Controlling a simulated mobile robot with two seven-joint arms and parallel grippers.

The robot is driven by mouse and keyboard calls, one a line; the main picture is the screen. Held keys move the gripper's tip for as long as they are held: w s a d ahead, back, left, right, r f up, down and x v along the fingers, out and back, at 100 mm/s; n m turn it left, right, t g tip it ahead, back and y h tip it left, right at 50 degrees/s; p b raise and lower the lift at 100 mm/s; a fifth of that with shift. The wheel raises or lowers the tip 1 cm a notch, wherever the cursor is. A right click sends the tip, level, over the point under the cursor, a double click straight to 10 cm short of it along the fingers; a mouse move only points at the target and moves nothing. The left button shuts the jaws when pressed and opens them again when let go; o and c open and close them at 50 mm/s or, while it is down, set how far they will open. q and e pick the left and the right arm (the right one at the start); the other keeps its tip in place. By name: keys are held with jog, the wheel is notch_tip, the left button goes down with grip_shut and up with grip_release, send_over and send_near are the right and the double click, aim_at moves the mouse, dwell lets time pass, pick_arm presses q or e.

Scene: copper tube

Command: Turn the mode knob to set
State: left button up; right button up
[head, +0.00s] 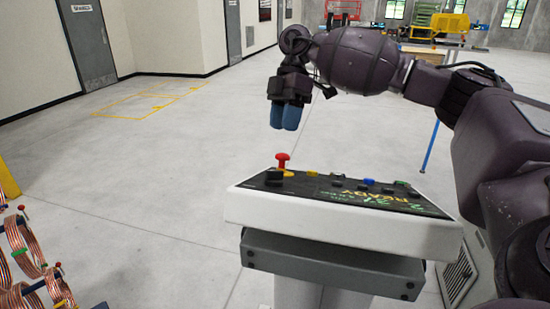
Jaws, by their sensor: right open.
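The control panel (312,207) is a white slanted console on a grey pedestal in the lower middle of the head view. Its black face carries a red mushroom button (283,161) on a yellow base at the left, several small dark knobs or switches, a blue button (369,181) and green-yellow lettering. I cannot tell which small dark part is the mode knob. My right gripper (285,116) has blue fingertips and points down, above and behind the red button, apart from the panel. It is open, and nothing shows between its fingers. My left gripper is not in view.
Copper coils (35,255) stand on a rack at the lower left, near a yellow post (8,178). The grey floor around the console is mostly clear. A table with yellow and green machines (440,24) stands at the back right.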

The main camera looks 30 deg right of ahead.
aim_at(275, 171)
jog(key=shift+p+x, duration=0.7)
jog(key=shift+x, duration=4.65)
jog(key=shift+s+a+r, duration=0.1)
jog(key=shift+a, duration=0.05)
grip_shut()
